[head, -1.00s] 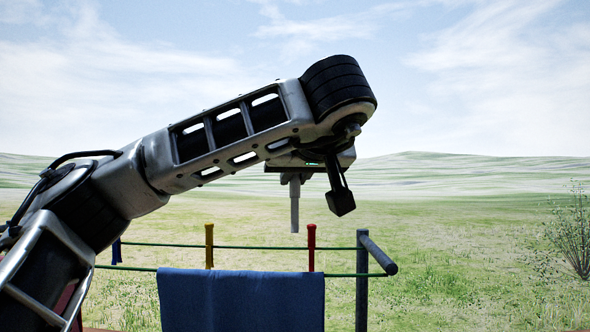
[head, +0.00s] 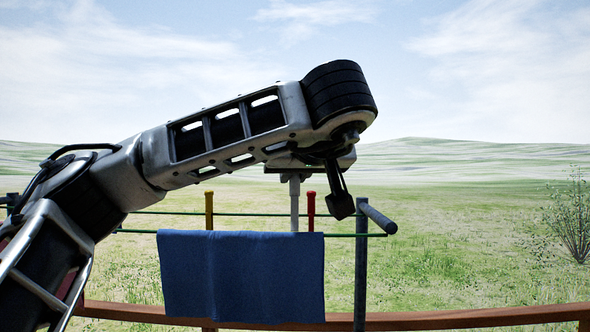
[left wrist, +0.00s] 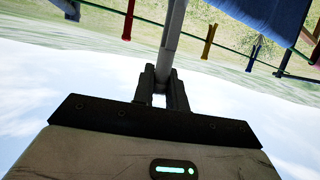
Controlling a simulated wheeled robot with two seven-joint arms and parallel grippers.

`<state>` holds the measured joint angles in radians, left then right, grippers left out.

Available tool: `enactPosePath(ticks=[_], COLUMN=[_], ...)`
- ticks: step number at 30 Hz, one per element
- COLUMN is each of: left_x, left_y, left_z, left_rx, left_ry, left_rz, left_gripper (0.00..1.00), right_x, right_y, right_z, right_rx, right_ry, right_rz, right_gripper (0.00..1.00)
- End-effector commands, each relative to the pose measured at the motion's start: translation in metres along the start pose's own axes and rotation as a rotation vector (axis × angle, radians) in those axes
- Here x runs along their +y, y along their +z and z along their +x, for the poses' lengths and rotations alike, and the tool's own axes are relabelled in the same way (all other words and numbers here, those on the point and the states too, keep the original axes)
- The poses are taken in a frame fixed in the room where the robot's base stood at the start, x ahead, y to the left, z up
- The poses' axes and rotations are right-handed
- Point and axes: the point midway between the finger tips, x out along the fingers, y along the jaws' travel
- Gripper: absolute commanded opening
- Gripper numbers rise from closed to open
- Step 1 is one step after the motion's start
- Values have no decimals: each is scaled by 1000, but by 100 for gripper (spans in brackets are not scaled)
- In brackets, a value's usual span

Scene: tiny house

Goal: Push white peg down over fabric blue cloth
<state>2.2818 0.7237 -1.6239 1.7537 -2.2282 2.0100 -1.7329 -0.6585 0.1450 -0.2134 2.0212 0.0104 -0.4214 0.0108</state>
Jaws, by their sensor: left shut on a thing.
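The blue cloth (head: 240,285) hangs over the front green line of a drying rack. It also shows upside down in the left wrist view (left wrist: 270,14). My left gripper (head: 294,179) is above the cloth's right part. In the left wrist view, my left gripper (left wrist: 162,85) is shut on the pale grey-white peg (left wrist: 173,35). The peg (head: 294,208) points straight down in the head view. Its lower end meets the cloth's top edge in the picture; I cannot tell whether it touches the cloth or is in front or behind. My right gripper is not in view.
A yellow peg (head: 209,207) and a red peg (head: 311,207) sit on the rear line (head: 250,214). A grey post (head: 361,280) with a crossbar (head: 377,217) stands right of the cloth. A brown wooden rail (head: 450,318) runs low across the front. Open grass lies behind.

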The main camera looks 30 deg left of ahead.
Motion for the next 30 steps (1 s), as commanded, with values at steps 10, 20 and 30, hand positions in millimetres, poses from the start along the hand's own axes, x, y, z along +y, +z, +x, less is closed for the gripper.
enactPosePath(ticks=[10, 20, 30], left_x=[0, 0, 0], left_y=[1, 8, 16], left_z=[0, 3, 7], left_rx=[0, 0, 0], left_ry=[0, 0, 0], left_rz=[0, -1, -1], left_gripper=[0, 0, 0], right_x=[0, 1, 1], right_y=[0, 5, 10], right_z=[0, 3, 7], right_rx=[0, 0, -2], right_ry=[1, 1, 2], right_rz=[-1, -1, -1], right_gripper=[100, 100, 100])
